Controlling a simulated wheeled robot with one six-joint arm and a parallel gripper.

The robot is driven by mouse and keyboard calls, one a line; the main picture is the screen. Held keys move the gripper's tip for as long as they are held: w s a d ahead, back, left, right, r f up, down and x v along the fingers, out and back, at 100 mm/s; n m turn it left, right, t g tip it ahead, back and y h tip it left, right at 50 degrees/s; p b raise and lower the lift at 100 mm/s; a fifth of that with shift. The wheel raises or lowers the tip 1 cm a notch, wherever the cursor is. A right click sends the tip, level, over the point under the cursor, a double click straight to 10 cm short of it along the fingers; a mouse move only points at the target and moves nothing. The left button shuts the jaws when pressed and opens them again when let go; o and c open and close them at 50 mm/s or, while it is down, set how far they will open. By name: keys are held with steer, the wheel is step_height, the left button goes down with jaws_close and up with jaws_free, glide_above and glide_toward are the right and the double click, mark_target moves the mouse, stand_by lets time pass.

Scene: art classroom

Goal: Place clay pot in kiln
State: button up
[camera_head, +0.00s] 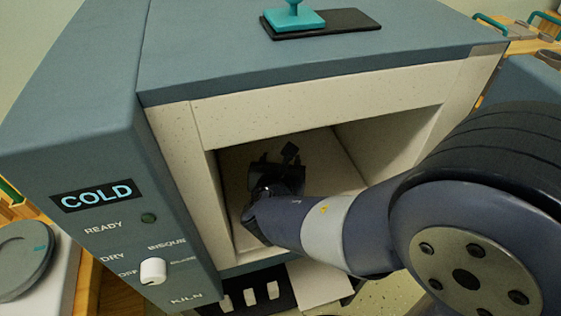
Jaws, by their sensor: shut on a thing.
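The kiln (172,178) is a blue-grey box with a pale speckled lining, and its front is open. Its panel display reads COLD. My arm reaches in from the right, and my gripper (283,166) is inside the kiln chamber, over the chamber floor (318,160). The gripper is dark and points away from the camera, into the chamber. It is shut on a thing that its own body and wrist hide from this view. No clay pot can be made out clearly, in the chamber or outside it.
The chamber walls and top edge (330,95) stand close around my arm. A teal object (294,18) on a dark slab (340,22) lies on the kiln's top. A knob (153,271) sticks out of the panel. A round grey-green item (22,258) lies at the left.

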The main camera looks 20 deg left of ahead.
steer(key=shift+f, duration=0.2)
steer(key=o, duration=1)
steer(key=shift+o, duration=0.2)
steer(key=shift+r, duration=0.2)
steer(key=shift+s+r, duration=0.2)
steer(key=shift+s, duration=0.1)
steer(key=p+v, duration=0.2)
steer(key=v, duration=0.9)
steer(key=shift+s, duration=0.2)
